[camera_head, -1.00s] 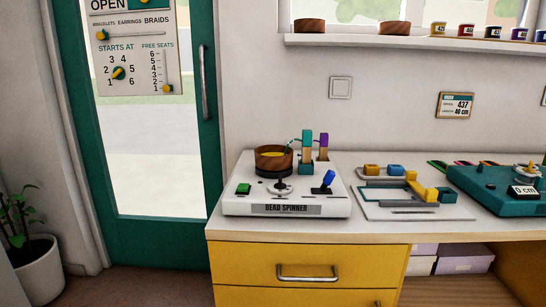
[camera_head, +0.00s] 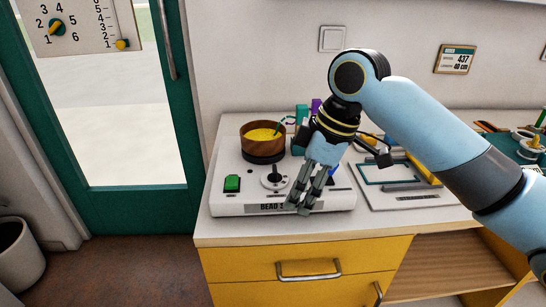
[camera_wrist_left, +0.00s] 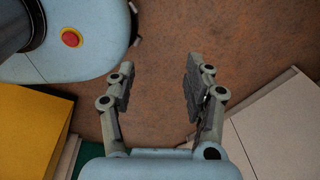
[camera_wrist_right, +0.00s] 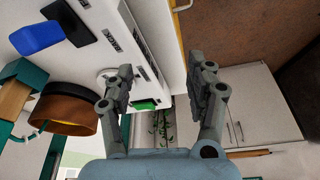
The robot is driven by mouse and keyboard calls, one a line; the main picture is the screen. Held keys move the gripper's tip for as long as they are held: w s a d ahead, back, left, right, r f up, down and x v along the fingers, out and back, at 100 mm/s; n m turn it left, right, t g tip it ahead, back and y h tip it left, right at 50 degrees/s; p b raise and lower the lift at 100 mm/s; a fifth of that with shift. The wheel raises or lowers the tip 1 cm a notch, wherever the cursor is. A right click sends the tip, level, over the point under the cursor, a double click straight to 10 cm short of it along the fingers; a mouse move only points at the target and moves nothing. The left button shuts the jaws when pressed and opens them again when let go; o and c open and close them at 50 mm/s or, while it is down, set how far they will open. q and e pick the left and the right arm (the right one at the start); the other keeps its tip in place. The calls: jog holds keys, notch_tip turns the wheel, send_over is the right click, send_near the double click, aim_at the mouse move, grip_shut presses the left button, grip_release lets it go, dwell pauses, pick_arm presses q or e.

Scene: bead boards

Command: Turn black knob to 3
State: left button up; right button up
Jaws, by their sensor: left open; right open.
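The black knob (camera_head: 274,177) stands on a pale round dial on the white bead spinner (camera_head: 228,200), between the green button and my right gripper. My right gripper (camera_head: 304,204) is open and hangs over the front edge of the spinner, just right of the knob and apart from it, covering part of the nameplate. In the right wrist view the open fingers (camera_wrist_right: 163,82) have nothing between them, and one finger hides most of the dial. The dial's numbers cannot be read. My left gripper (camera_wrist_left: 160,80) is open and empty above the brown floor; it is outside the head view.
A wooden bowl (camera_head: 262,141) of yellow beads sits at the back of the spinner, and a green button (camera_head: 232,183) at its left. The blue lever (camera_wrist_right: 37,38) is close to my right gripper. A bead board (camera_head: 392,172) lies to the right. Yellow drawers (camera_head: 300,280) are below.

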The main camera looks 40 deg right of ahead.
aim_at(275, 168)
jog(key=w+d+r+n+y, duration=0.1)
jog(key=w+d+r+n, duration=0.2)
jog(key=w+d+r, duration=0.35)
jog(key=w+a+f, duration=0.1)
jog(key=f, duration=0.1)
jog(key=a+f, duration=0.2)
jog(key=f, duration=0.1)
jog(key=w+a+f+b, duration=0.1)
jog(key=a+f, duration=0.1)
jog(key=shift+w+a+f, duration=0.2)
jog(key=shift+w+f, duration=0.05)
jog(key=shift+w, duration=0.1)
pick_arm(q)
jog(key=shift+s+a+f, duration=0.1)
jog(key=shift+s+f, duration=0.5)
jog(key=shift+f, duration=0.05)
